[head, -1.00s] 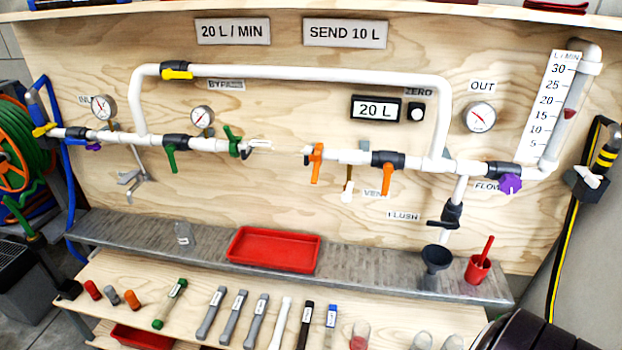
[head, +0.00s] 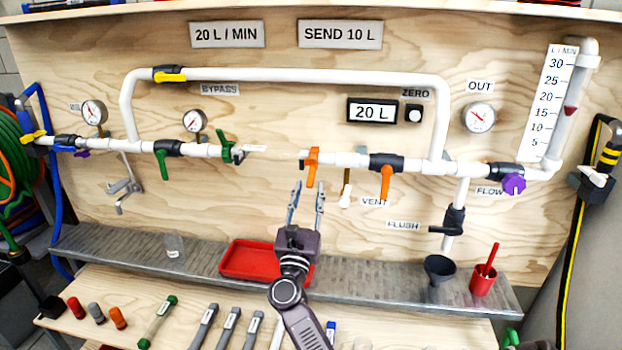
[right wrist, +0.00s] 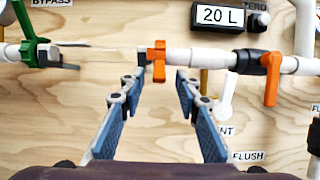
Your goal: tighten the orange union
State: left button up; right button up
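The orange union (head: 312,166) is a winged fitting at the left end of the right-hand pipe run, its longer arm pointing down. It also shows in the right wrist view (right wrist: 157,62). A green union (head: 227,147) faces it across a stretch where I cannot clearly tell what lies between the pipe ends. My right gripper (head: 307,188) is open and empty, pointing up at the board just below the orange union. In the right wrist view its two blue-grey fingers (right wrist: 158,84) stand spread below the union, apart from it. My left gripper is not in view.
An orange-handled valve (head: 386,180) sits right of the union, with a white-tipped vent handle (head: 345,196) between and lower. A red tray (head: 235,262) stands on the metal shelf (head: 385,281) behind my right arm. A black funnel (head: 439,270) and red cup (head: 483,281) are farther right.

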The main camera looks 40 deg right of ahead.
aim_at(311, 176)
jog(key=shift+p+x, duration=0.45)
jog(key=shift+x, duration=1.9)
jog(key=shift+c, duration=0.2)
jog(key=shift+f, duration=0.1)
grip_shut()
